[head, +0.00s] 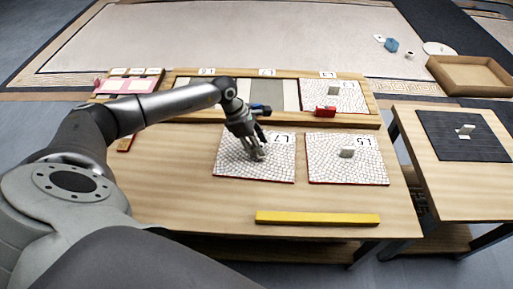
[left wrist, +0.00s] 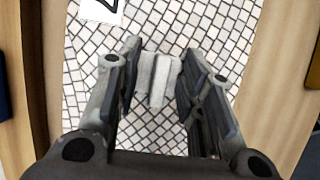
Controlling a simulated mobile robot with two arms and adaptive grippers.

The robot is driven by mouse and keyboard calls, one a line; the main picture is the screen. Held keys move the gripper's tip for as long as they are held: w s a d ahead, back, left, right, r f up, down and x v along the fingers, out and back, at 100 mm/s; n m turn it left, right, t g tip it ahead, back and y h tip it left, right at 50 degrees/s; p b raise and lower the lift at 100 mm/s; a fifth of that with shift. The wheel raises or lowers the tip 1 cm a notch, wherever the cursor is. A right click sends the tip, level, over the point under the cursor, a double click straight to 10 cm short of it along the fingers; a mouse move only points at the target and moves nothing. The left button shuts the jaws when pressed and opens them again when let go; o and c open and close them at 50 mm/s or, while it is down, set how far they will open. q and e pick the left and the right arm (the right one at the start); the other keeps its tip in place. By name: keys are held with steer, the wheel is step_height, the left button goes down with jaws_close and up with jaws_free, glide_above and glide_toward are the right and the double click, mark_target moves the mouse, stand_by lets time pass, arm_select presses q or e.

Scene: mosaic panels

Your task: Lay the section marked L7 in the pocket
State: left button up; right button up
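The section marked L7 (head: 230,167) is a white mosaic panel with red edges, flat on the table left of the section marked L5 (head: 372,166). My left gripper (head: 258,155) is down at its grey knob. In the left wrist view the fingers stand close against both sides of the knob (left wrist: 158,82), with no clear gap. Part of the L7 label shows at the top. The wooden frame (head: 372,106) at the back has labels along its top edge. My right gripper is out of view.
A mosaic panel (head: 348,97) with a knob fills the frame's right pocket. A red block (head: 325,112) and a blue piece (head: 260,108) are at the frame's front rail. A yellow bar (head: 317,218) lies near the front edge. A side table (head: 443,189) holds a dark mat.

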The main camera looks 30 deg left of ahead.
arm_select(q)
steer(key=shift+c, duration=0.3)
jaws_close()
steer(key=shift+w+r, duration=0.1)
steer(key=shift+r, duration=0.05)
